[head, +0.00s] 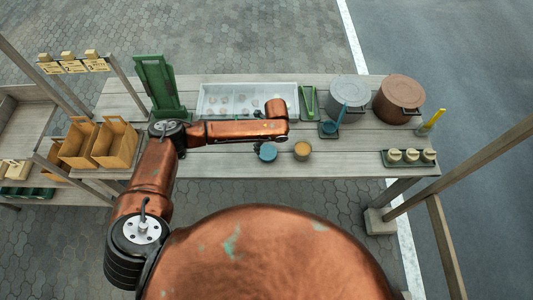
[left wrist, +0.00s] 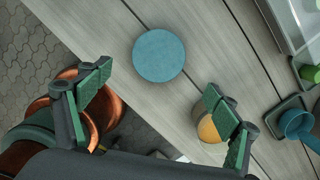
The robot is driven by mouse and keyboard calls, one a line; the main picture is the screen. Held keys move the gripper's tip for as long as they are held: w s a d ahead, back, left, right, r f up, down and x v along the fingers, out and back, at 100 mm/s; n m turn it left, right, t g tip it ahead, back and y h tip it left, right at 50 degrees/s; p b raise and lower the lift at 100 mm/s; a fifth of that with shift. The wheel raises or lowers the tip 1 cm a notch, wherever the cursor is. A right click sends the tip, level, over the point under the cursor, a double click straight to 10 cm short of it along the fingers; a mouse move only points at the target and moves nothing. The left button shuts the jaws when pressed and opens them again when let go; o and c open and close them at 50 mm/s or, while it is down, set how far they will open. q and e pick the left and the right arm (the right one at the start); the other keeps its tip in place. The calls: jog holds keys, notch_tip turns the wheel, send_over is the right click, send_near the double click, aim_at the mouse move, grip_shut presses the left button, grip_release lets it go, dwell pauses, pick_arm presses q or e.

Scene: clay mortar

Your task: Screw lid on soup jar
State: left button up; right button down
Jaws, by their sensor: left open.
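A round blue lid (head: 268,153) lies flat on the wooden table near its front edge; it also shows in the left wrist view (left wrist: 158,56). The soup jar (head: 302,150), open with orange soup inside, stands just right of the lid, apart from it. In the left wrist view, the jar (left wrist: 209,128) is partly hidden by a finger. My left gripper (left wrist: 160,78) is open and empty, its green-padded fingers spread wide, with the lid in view between and beyond them. In the head view my wrist hides most of this gripper. My right gripper is not in view.
A white partitioned tray (head: 205,103) lies behind my left arm. A grey pot (head: 349,92) and a brown pot (head: 398,95) stand at the back right. A tray with small jars (head: 410,157) sits at the right front. Wooden boxes (head: 115,146) stand left. Table right of the soup jar is clear.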

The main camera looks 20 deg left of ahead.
aim_at(267, 152)
pick_arm(q)
jog(key=shift+w+a+f, duration=0.1)
jog(key=shift+f, duration=1.2)
jog(key=shift+w+a+f, duration=0.1)
jog(key=shift+a+f, duration=0.05)
jog(key=shift+f, duration=0.7)
jog(key=shift+a+f, duration=0.2)
jog(key=shift+f, duration=0.7)
jog(key=shift+w+a+f, duration=0.1)
jog(key=shift+a+f, duration=0.05)
jog(key=shift+f, duration=0.7)
jog(key=c, duration=0.9)
jog(key=shift+r, duration=0.1)
